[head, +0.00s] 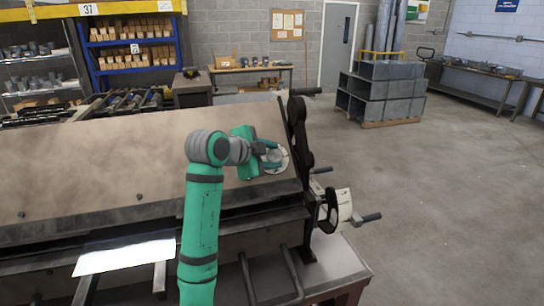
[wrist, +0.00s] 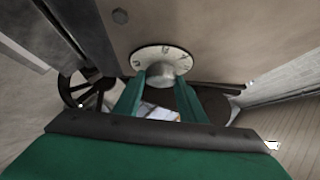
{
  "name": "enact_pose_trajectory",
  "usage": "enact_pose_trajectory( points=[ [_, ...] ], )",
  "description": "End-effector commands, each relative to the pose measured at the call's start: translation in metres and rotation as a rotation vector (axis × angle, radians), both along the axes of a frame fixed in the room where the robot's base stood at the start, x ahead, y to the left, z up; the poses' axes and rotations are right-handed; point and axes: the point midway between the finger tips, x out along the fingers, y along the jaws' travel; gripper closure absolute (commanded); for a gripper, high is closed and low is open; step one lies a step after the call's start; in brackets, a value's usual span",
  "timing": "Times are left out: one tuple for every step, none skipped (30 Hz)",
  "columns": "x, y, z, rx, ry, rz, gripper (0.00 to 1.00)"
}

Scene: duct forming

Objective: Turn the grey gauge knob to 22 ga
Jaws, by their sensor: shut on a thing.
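The grey gauge knob (wrist: 166,72) sits on a round white dial (wrist: 150,55) with dark markings on the machine's sloped tan panel. In the wrist view my gripper (wrist: 157,82) has its two green fingers on either side of the knob, shut on it. In the head view my gripper (head: 268,157) reaches the dial (head: 282,160) near the panel's right end. The knob is mostly hidden there by the fingers. The dial's figures are too small and blurred to read, so I cannot tell which gauge the knob points to.
The large machine panel (head: 90,160) fills the left and middle. Black levers and a handwheel (head: 328,210) stand just right of the dial. A light metal sheet (head: 125,256) lies at the front left. Stacked ducts (head: 385,95) stand farther back; the floor at right is clear.

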Motion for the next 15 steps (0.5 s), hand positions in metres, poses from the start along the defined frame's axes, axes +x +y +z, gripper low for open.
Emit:
enact_pose_trajectory(
  points=[
    [-0.0005,-0.0005,-0.0072,0.004,0.015,-0.002,0.85],
    [-0.0006,-0.0005,-0.0072,0.003,0.016,-0.002,0.85],
    [-0.0005,-0.0005,-0.0074,0.003,0.017,-0.002,0.85],
    [-0.0005,-0.0005,-0.0074,0.003,0.017,-0.002,0.85],
    [-0.0005,-0.0005,-0.0075,0.003,0.017,-0.002,0.85],
    [-0.0005,-0.0006,-0.0076,0.003,0.017,-0.002,0.85],
    [-0.0005,-0.0006,-0.0076,0.003,0.017,-0.002,0.85],
    [-0.0005,-0.0007,-0.0078,0.003,0.017,-0.002,0.56],
    [-0.0005,-0.0007,-0.0076,0.003,0.017,-0.002,0.46],
    [-0.0005,-0.0007,-0.0071,0.003,0.016,-0.002,0.44],
    [-0.0005,-0.0006,-0.0066,0.002,0.015,-0.002,0.44],
    [-0.0004,-0.0006,-0.0058,0.002,0.013,-0.001,0.44],
    [-0.0004,-0.0004,-0.0054,0.002,0.012,-0.001,0.44],
    [-0.0004,-0.0005,-0.0049,0.002,0.012,-0.001,0.44],
    [-0.0004,-0.0004,-0.0045,0.003,0.011,-0.001,0.44]
  ],
)
